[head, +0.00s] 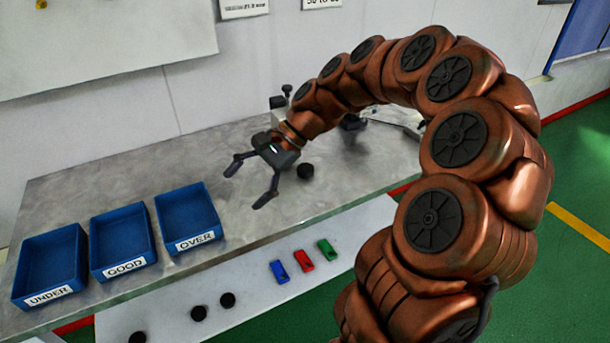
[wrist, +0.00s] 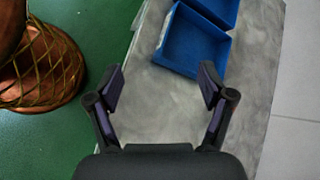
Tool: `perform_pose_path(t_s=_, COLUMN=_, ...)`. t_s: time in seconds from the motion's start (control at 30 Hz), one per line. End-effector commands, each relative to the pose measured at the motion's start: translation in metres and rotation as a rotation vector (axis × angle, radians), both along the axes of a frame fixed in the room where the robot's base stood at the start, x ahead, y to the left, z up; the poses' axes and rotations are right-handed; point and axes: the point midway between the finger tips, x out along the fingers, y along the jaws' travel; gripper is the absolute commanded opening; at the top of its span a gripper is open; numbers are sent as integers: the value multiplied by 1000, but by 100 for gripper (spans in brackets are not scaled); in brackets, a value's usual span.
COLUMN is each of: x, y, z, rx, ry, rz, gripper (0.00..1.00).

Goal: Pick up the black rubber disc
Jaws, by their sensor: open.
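A black disc (head: 305,171) lies on the grey metal table, just right of my gripper's palm in the head view. More black discs lie on the white lower surface in front: one (head: 227,300), another (head: 198,313), and one (head: 137,337) at the bottom edge. I cannot tell by look which is meant. My gripper (head: 247,187) is open and empty above the table, its fingers pointing left toward the bins. In the wrist view its spread fingers (wrist: 162,75) have only bare table and a bin's edge beyond them. No disc shows there.
Blue bins labelled UNDER (head: 50,292), GOOD (head: 124,264) and OVER (head: 196,240) stand on the metal table (head: 110,182) at left. Blue (head: 279,272), red (head: 303,260) and green (head: 327,249) small pieces lie on the lower surface. A device (head: 280,108) stands behind my gripper.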

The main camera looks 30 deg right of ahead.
Motion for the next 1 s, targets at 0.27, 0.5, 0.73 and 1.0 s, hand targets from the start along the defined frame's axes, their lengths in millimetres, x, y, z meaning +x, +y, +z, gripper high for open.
perform_pose_path(t_s=0.27, x=66, y=-117, z=-37, rx=274, ry=146, rz=-450, gripper=81)
perform_pose_path(t_s=0.5, x=80, y=-224, z=-80, rx=476, ry=260, rz=-783, gripper=81)
perform_pose_path(t_s=0.73, x=75, y=-272, z=-101, rx=561, ry=305, rz=-925, gripper=81)
perform_pose_path(t_s=1.0, x=89, y=-259, z=-111, rx=570, ry=314, rz=-932, gripper=81)
